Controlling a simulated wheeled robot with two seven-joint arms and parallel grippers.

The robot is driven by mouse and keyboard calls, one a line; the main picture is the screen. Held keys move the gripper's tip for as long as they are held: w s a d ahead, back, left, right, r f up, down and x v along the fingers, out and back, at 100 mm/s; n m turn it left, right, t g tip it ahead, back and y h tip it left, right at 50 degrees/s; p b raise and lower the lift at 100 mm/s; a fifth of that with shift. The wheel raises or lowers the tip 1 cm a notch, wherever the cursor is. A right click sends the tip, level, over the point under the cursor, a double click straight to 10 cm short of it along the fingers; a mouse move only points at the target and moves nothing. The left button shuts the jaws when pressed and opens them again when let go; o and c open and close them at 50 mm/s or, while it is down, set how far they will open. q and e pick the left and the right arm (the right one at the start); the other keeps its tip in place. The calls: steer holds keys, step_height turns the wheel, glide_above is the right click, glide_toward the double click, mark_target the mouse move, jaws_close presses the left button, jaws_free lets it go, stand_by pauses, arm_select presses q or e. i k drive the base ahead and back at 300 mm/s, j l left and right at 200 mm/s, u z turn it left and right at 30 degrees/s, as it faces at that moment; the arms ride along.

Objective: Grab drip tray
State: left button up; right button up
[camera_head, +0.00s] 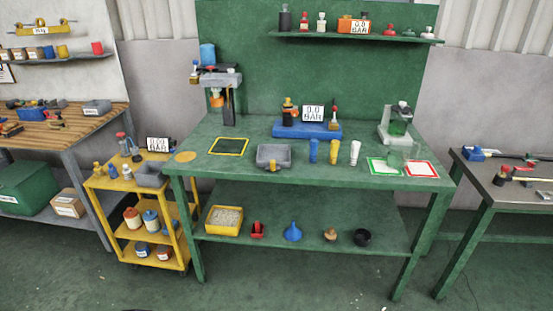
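A shallow grey metal tray (273,165), which looks like the drip tray, sits on the green workbench (330,178) near its front edge, left of centre. It appears empty and has a small yellow part on its front. Another grey tray-like bin (150,177) stands on top of the yellow cart at the left; I cannot tell what it holds. Neither of my grippers is in view.
A yellow-outlined dark mat (229,147) lies left of the tray. Blue, yellow and white tubes (355,153) stand to its right. A blue gauge unit (310,130) sits behind. Red- and green-framed cards (421,169) lie at the right. Floor in front is mostly clear.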

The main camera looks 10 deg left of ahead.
mark_target(273, 157)
steer(key=i+j, duration=0.7)
steer(key=j, duration=0.2)
steer(key=i+j+z, duration=0.1)
steer(key=i+j, duration=0.6)
steer(key=j, duration=0.2)
steer(key=i+j, duration=0.35)
steer(key=j, duration=0.15)
steer(key=z, duration=0.05)
